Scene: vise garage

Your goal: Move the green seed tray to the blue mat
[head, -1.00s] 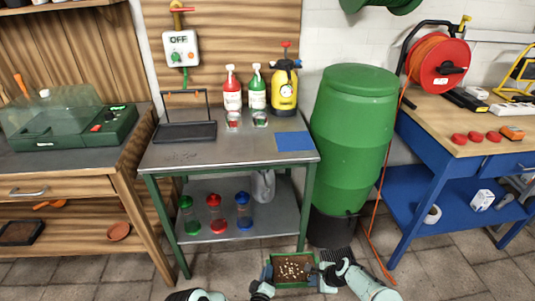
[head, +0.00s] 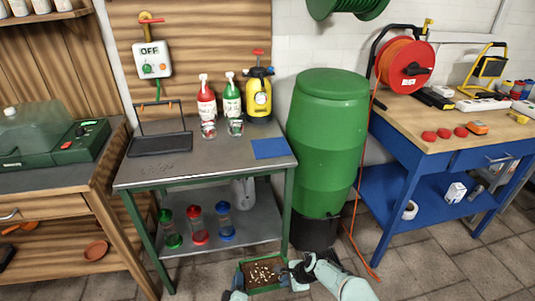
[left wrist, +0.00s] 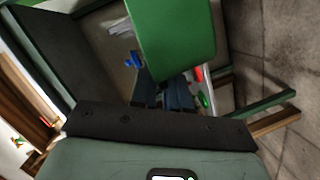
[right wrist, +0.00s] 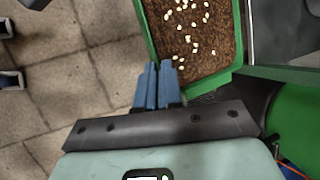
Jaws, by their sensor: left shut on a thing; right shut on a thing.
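The green seed tray (head: 247,287), filled with brown soil and pale seeds, is held low in front of the metal table at the bottom of the head view. My left gripper (head: 238,280) is shut on its left side, mostly cut off by the frame edge. My right gripper (head: 288,274) is shut on its right side. The left wrist view shows the tray's green underside or wall (left wrist: 175,40) beyond the fingers (left wrist: 165,92). The right wrist view shows the soil and rim (right wrist: 150,35) beside the blue fingers (right wrist: 158,86). The blue mat (head: 270,148) lies bare on the tabletop's right end.
The metal table (head: 215,163) also bears a black tray (head: 160,145), red and green bottles and a yellow sprayer (head: 258,95). Colored-lid jars stand on its lower shelf. A green barrel (head: 328,140) stands just right of it, with an orange cord (head: 358,215) hanging beyond.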

